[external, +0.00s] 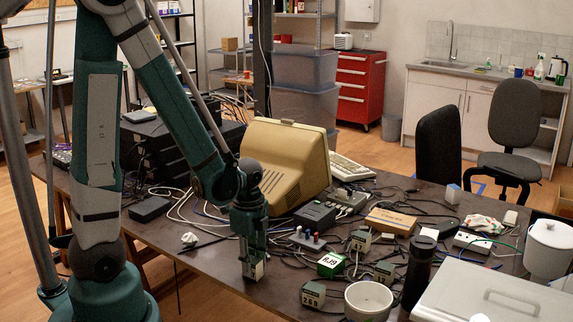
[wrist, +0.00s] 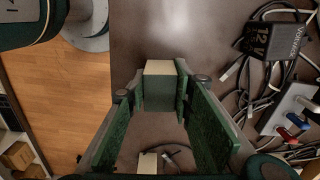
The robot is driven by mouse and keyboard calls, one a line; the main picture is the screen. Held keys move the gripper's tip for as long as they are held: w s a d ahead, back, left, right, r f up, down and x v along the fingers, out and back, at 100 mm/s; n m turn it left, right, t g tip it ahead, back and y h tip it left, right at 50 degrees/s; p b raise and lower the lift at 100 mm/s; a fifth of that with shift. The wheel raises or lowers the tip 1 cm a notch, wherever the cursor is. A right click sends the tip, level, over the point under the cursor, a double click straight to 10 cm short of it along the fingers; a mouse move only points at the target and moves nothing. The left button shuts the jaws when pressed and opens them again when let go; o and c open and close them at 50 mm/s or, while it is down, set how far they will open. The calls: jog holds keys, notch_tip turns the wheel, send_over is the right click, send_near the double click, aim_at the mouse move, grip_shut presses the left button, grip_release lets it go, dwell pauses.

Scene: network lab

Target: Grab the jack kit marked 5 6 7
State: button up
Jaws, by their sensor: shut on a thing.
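My gripper (external: 252,262) points down over the near left part of the table. It is shut on a small box (wrist: 158,85) with a cream top and grey-green side. The box also shows between the fingertips in the external view (external: 259,270). I cannot read a marking on it.
A beige monitor (external: 270,165) stands behind my gripper. A grey box with coloured toggles (external: 308,239), a white cup (external: 368,302) and a black bottle (external: 417,272) stand to the right. Cables lie around them. The table's near left edge is close, with bare surface beside it.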

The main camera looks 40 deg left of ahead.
aim_at(252, 259)
jog(key=shift+r+p, duration=1.65)
jog(key=shift+r, duration=3.3)
